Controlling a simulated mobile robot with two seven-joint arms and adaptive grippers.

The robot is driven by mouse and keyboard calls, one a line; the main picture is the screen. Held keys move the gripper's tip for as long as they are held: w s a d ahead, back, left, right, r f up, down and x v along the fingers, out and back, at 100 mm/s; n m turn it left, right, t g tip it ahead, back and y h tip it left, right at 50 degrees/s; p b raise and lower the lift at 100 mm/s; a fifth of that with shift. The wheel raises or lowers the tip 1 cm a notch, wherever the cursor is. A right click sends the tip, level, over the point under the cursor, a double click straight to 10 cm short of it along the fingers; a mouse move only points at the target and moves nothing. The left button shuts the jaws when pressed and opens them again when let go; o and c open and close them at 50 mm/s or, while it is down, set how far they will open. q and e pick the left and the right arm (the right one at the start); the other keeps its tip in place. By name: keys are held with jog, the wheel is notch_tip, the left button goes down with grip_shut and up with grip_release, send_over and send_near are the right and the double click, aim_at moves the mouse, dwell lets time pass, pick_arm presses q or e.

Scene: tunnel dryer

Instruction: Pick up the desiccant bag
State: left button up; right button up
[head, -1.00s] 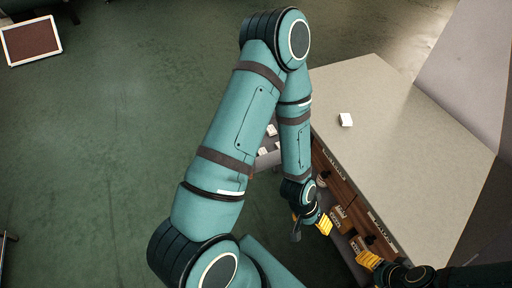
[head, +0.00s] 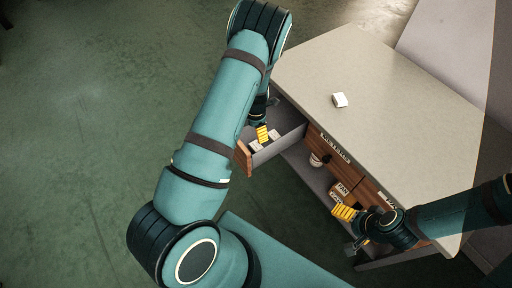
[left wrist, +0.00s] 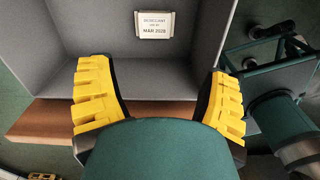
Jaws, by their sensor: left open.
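The pale cabinet top (head: 380,130) carries one small white block (head: 339,100). The drawer's wooden front (left wrist: 60,118) and grey walls stand close around my left fingers. Green floor lies clear at left.

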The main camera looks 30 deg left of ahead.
aim_at(257, 145)
pick_arm(q)
jog(key=shift+n, duration=0.8)
jog(key=f, duration=0.2)
jog(key=f+b, duration=0.1)
jog(key=f, duration=0.2)
jog(key=w+f, duration=0.1)
jog(key=f, duration=0.2)
jog(key=shift+a+b, duration=0.3)
jog(key=shift+a, duration=0.1)
jog(key=shift+d+f+b, duration=0.2)
jog(key=shift+f+b, duration=0.3)
jog(key=shift+f, duration=2.2)
jog(key=shift+c, duration=0.3)
jog(key=c, duration=0.9)
